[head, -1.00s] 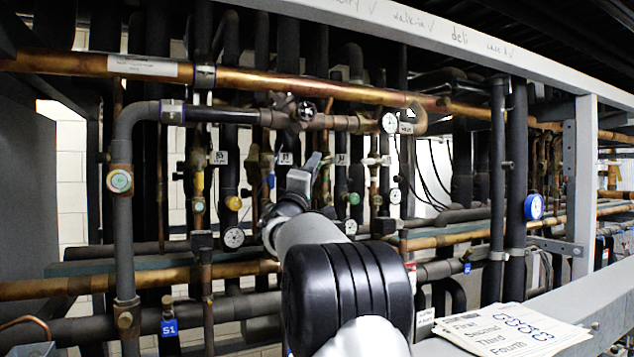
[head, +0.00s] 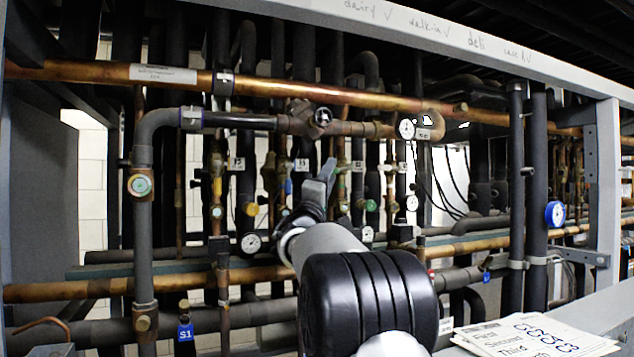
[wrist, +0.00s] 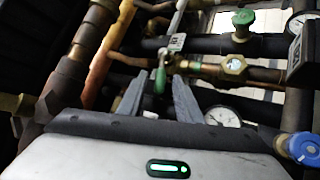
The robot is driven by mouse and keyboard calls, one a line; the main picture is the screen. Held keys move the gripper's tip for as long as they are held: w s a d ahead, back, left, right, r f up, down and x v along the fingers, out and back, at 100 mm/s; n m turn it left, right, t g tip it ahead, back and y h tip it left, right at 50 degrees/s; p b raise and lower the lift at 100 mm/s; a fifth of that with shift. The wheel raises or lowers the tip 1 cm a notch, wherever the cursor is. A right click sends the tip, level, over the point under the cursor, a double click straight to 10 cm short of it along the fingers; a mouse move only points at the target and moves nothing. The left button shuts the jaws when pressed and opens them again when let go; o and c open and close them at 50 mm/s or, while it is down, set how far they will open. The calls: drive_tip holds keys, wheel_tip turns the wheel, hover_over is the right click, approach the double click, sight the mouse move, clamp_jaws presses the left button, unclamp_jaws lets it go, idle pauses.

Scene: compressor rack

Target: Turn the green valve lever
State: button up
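The green lever (wrist: 160,78) shows in the wrist view as a small upright green handle below a brass valve fitting (wrist: 185,64). My gripper (wrist: 158,92) is open, with one grey finger on each side of the lever. I see gaps between the lever and both fingers, but depth is hard to judge. In the head view my gripper (head: 325,178) reaches in among the pipes, and my arm hides much of the area around it. I cannot clearly pick out the lever there.
A round green knob (wrist: 243,20) sits on another valve at the upper right. A pressure gauge (wrist: 222,117) and a blue cap (wrist: 303,148) are close on the right. A copper pipe (wrist: 108,55) runs on the left. Papers (head: 530,335) lie on the front rail.

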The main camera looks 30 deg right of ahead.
drive_tip(key=s+a+f+b, duration=0.2)
drive_tip(key=s+a+b, duration=0.1)
drive_tip(key=s+a, duration=0.7)
drive_tip(key=shift+a, duration=0.6)
